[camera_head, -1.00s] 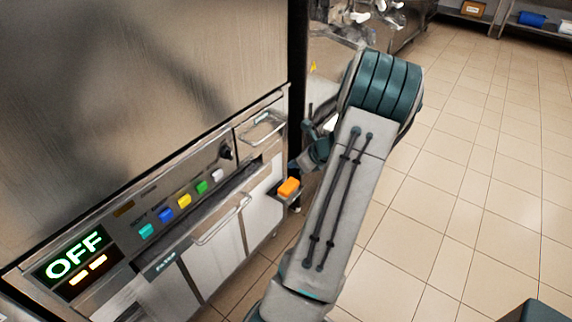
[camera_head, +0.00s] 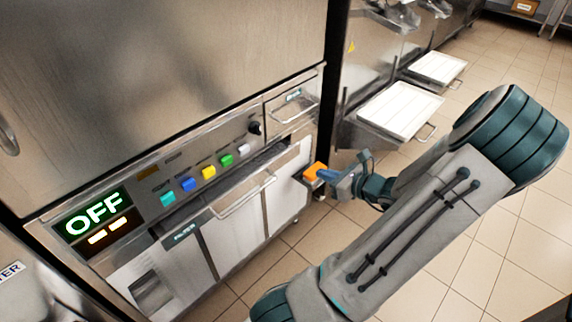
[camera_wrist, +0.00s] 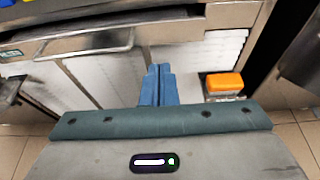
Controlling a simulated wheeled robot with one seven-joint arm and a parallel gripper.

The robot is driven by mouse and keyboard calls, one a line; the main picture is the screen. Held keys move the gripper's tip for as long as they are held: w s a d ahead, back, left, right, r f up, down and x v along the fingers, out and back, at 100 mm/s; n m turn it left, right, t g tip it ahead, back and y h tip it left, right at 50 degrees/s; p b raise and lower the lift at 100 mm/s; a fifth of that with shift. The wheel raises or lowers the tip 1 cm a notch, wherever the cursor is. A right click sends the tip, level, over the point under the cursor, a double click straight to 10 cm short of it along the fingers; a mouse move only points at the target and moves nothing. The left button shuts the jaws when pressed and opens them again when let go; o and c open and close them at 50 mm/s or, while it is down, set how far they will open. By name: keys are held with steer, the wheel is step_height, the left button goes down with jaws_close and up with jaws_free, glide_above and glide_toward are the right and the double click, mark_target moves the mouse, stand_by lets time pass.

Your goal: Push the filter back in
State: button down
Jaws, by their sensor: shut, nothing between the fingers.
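The filter (camera_head: 184,237) is a wide metal drawer with a labelled front and a bar handle, below the coloured buttons on the freezer. It stands out from the machine face, with a dark gap along its top. Its handle and front edge also show in the wrist view (camera_wrist: 88,43), at upper left. My gripper (camera_head: 324,174) is at the right of the filter, apart from its handle, by the orange block in the head view. In the wrist view its blue fingers (camera_wrist: 158,84) are together and empty, pointing at the white panels below the filter.
An orange block (camera_wrist: 224,82) sits on a small metal holder at the cabinet's right side. A smaller handled drawer (camera_head: 292,105) is above right of the filter. White trays (camera_head: 400,109) jut from the neighbouring machine. Tiled floor is open at right.

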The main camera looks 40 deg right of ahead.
mark_target(282, 157)
steer(key=b+x, duration=0.1)
steer(key=x, duration=0.3)
steer(key=b+x, duration=0.1)
steer(key=x, duration=0.3)
steer(key=r+b+x, duration=0.1)
steer(key=x, duration=0.3)
steer(key=shift+w+a+f+b, duration=0.15)
steer(key=shift+w+b, duration=0.15)
steer(key=shift+w, duration=0.7)
